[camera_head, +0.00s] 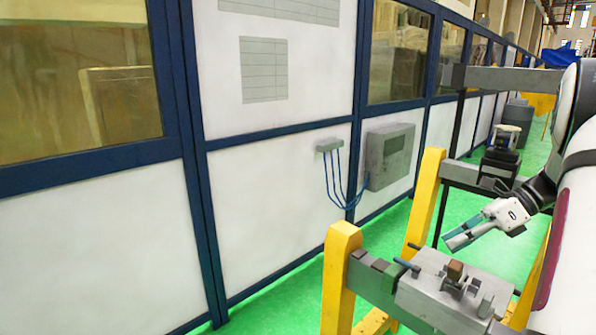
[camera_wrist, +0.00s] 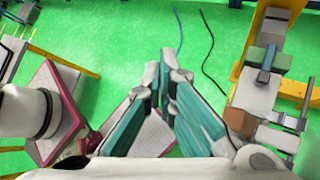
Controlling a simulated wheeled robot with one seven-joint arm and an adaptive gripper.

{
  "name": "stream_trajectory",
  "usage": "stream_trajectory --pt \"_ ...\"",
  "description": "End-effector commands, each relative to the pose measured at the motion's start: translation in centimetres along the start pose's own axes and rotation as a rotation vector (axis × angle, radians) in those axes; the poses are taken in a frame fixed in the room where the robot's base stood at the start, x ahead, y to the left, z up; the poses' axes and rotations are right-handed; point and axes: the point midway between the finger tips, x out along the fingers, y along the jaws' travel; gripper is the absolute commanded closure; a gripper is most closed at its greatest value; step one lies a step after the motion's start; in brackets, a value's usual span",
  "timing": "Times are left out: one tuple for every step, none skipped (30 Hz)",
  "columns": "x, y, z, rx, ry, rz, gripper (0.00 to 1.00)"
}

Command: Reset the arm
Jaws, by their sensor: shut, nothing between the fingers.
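My gripper (camera_head: 452,241) is at the right of the head view, in the air above and beyond the grey machine block (camera_head: 455,290). Its teal fingers point down and to the left, and they look closed and empty. In the wrist view the finger tips of my gripper (camera_wrist: 166,72) meet near the middle, with green floor beyond them. My white arm fills the right edge of the head view and hides what is behind it.
A yellow post (camera_head: 340,275) and beam stand beside the block. A second grey beam with a dark device (camera_head: 500,158) lies farther back. A white wall with blue frames (camera_head: 270,190) runs along the left. Blue cables (camera_head: 340,182) hang on it. Green floor (camera_wrist: 110,45) is open below.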

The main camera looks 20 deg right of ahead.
Motion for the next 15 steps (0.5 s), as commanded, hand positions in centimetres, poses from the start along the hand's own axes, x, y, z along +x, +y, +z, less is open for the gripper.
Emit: stream_trajectory --pt "1.1 1.8 2.3 -0.100 0.058 0.006 1.00" --pt "1.8 2.7 3.2 -0.158 0.091 0.010 1.00" --pt "2.6 4.0 4.3 -0.235 0.134 0.016 1.00" --pt "3.2 5.0 5.1 -0.294 0.165 0.021 1.00" --pt "3.8 6.0 5.8 -0.353 0.196 0.027 1.00" --pt "4.6 7.4 6.7 -0.435 0.238 0.034 1.00" --pt "5.2 8.5 7.3 -0.496 0.267 0.041 1.00" --pt "5.7 9.5 7.8 -0.558 0.297 0.048 1.00" --pt "6.4 10.9 8.5 -0.642 0.337 0.057 1.00" --pt "6.9 12.0 8.9 -0.706 0.365 0.065 1.00" --pt "7.4 13.1 9.3 -0.770 0.393 0.073 1.00" --pt "8.0 14.5 9.6 -0.856 0.431 0.085 1.00" --pt "8.4 15.6 9.9 -0.920 0.457 0.095 1.00" --pt "8.8 16.6 10.1 -0.986 0.485 0.103 1.00" --pt "9.4 18.0 10.2 -1.075 0.520 0.116 1.00"
